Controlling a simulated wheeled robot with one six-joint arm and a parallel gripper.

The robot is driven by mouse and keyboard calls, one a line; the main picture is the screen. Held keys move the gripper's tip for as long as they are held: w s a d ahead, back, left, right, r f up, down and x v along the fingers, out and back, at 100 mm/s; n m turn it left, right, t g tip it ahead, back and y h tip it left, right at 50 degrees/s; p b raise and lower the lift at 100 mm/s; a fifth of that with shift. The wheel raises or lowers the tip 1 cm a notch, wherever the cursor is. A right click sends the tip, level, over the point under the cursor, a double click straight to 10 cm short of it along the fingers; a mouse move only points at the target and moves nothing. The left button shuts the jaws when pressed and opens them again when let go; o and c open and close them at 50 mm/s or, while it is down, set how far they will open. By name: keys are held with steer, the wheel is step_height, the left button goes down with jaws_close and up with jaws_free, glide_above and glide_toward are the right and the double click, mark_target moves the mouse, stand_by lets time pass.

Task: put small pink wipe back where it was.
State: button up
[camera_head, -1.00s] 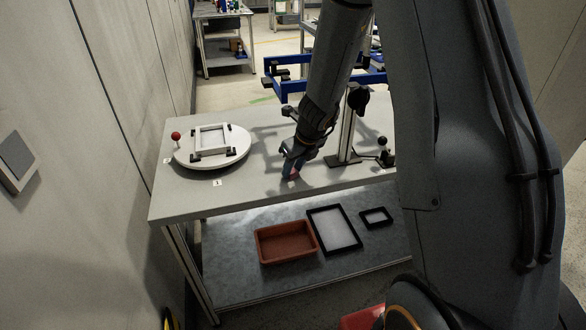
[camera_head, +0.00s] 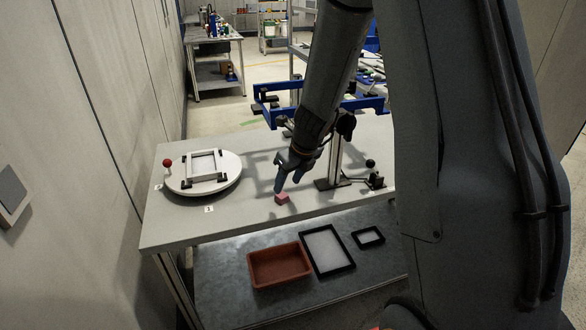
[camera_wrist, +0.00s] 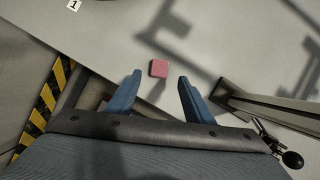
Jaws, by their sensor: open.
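The small pink wipe (camera_head: 282,198) is a small pink block-like piece lying on the grey table top near its front edge. In the wrist view the wipe (camera_wrist: 158,68) lies just beyond the fingertips, between their lines. My gripper (camera_head: 291,184) is open and empty, just above and behind the wipe, apart from it. In the wrist view both blue fingers of my gripper (camera_wrist: 159,80) are spread with a clear gap between them.
A white round turntable (camera_head: 228,172) with a frame and red knob stands at the left. A post (camera_head: 335,160) and a black-knobbed lever (camera_head: 372,172) stand at the right. The lower shelf holds a red-brown tray (camera_head: 279,284) and two black-framed trays. Table between turntable and wipe is clear.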

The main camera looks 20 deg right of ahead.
steer(key=s+r+n+g+h, duration=0.1)
steer(key=s+r+n, duration=0.3)
steer(key=s+n, duration=0.7)
steer(key=s+a+r+n+g, duration=0.1)
steer(key=s+r+n, duration=0.3)
steer(key=s+n, duration=0.7)
steer(key=n, duration=0.9)
steer(key=shift+s+a+n+h+p, duration=0.25)
steer(key=shift+s+n+h+p, duration=0.05)
steer(key=shift+h+p, duration=0.1)
steer(key=shift+f, duration=0.15)
step_height(320, 180, down, 3)
steer(key=b, duration=0.3)
steer(key=shift+g, duration=0.4)
steer(key=shift+c, duration=0.5)
